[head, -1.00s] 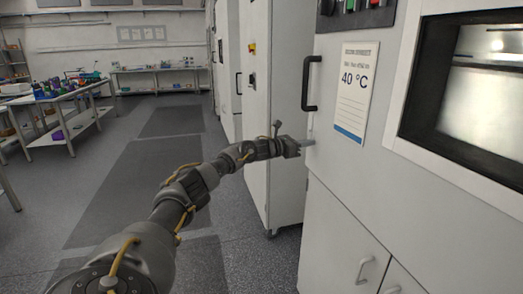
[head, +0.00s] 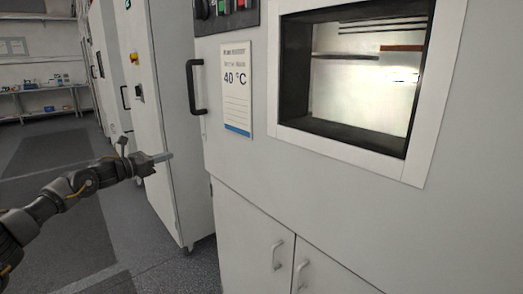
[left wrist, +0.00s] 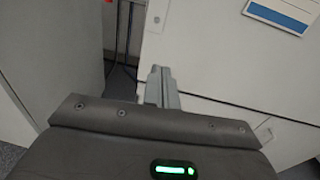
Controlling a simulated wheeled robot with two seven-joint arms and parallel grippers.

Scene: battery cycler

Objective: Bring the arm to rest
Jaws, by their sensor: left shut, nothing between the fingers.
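My left arm comes in from the left in the head view, stretched forward at mid height. Its gripper (head: 163,157) is shut and empty, in front of the gap between the tall cabinet and the white chamber cabinet. In the left wrist view the closed fingers (left wrist: 161,87) point at the white chamber front, and nothing is between them. I cannot tell from these views how far the fingertips are from the cabinets. My right gripper is not in view.
The white chamber (head: 235,160) has a black handle (head: 196,87), a lit window (head: 360,85) and a 40 °C sign (head: 237,90). A tall cabinet (head: 165,110) stands left of it. Open floor (head: 60,220) lies to the left, with a bench (head: 45,91) at the back.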

